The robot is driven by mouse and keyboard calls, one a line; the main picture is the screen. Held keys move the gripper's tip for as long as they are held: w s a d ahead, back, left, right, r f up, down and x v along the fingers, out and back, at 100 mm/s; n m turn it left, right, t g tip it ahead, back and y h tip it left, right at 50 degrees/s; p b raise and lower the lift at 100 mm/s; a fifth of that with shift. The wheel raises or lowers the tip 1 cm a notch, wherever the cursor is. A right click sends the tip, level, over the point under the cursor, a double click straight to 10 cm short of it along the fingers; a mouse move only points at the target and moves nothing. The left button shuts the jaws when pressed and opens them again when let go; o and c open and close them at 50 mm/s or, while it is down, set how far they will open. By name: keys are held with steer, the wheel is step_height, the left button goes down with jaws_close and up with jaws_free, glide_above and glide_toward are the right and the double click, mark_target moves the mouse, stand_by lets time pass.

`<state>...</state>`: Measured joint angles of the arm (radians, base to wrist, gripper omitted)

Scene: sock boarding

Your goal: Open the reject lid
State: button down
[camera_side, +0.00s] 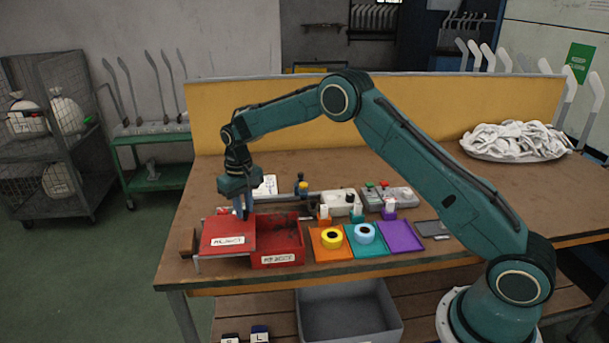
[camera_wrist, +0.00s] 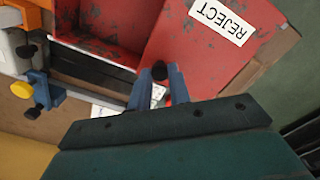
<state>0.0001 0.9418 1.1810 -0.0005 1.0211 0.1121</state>
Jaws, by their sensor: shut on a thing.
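The red reject lid (camera_side: 226,231) lies flat to the left of the red reject box (camera_side: 278,258), and its white label reads REJECT. The box stands uncovered, with its red inside showing. In the wrist view the lid (camera_wrist: 190,52) is at the upper right and the box's scuffed inside (camera_wrist: 105,32) at the upper left. My gripper (camera_side: 243,214) points down at the lid's back right edge. In the wrist view my gripper's blue fingers (camera_wrist: 160,82) are closed around a small dark knob (camera_wrist: 158,72) at the lid's edge.
Orange (camera_side: 326,252), teal (camera_side: 368,250) and purple (camera_side: 401,238) trays stand right of the box; the first two hold tape-like rings. Small devices sit behind them. A brown block (camera_side: 188,243) is left of the lid. White socks (camera_side: 515,138) are piled at the far right.

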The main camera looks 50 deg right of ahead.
steer(key=shift+w+a+r, duration=0.1)
steer(key=shift+w+a, duration=0.15)
steer(key=shift+w, duration=0.1)
steer(key=c, duration=1.3)
jaws_free()
step_height(320, 180, up, 14)
steer(key=shift+s, duration=0.1)
